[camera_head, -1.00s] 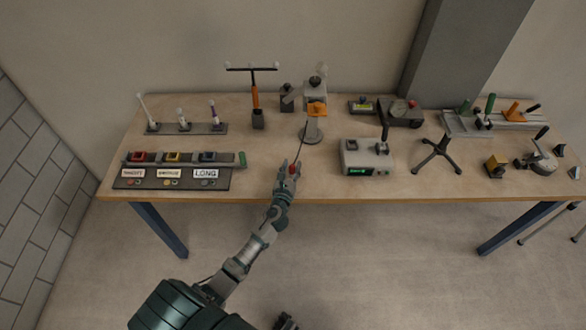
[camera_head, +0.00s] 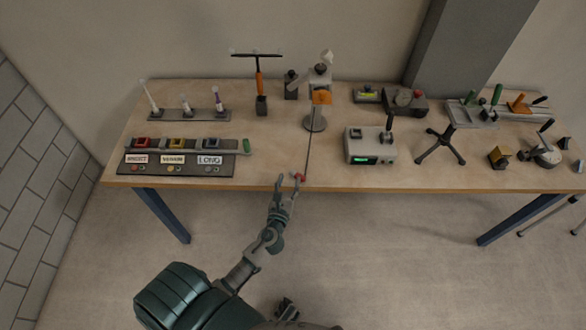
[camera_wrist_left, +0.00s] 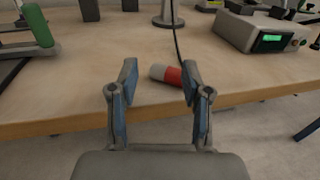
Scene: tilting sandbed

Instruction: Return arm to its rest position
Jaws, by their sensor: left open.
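My left gripper (camera_head: 287,183) is open and empty at the front edge of the table in the head view. In the left wrist view its two fingers (camera_wrist_left: 157,85) stand apart. A small red and white cylinder (camera_wrist_left: 168,75) lies on the table near the front edge, just beyond the fingers and apart from them, with a dark cord running by it. It also shows in the head view (camera_head: 300,177), close to the right finger.
The wooden table (camera_head: 270,155) holds a labelled button panel (camera_head: 178,165) at left, a grey box with a green display (camera_head: 370,146), a round-based stand (camera_head: 316,122) and a black tripod (camera_head: 440,146). Open floor lies in front of the table.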

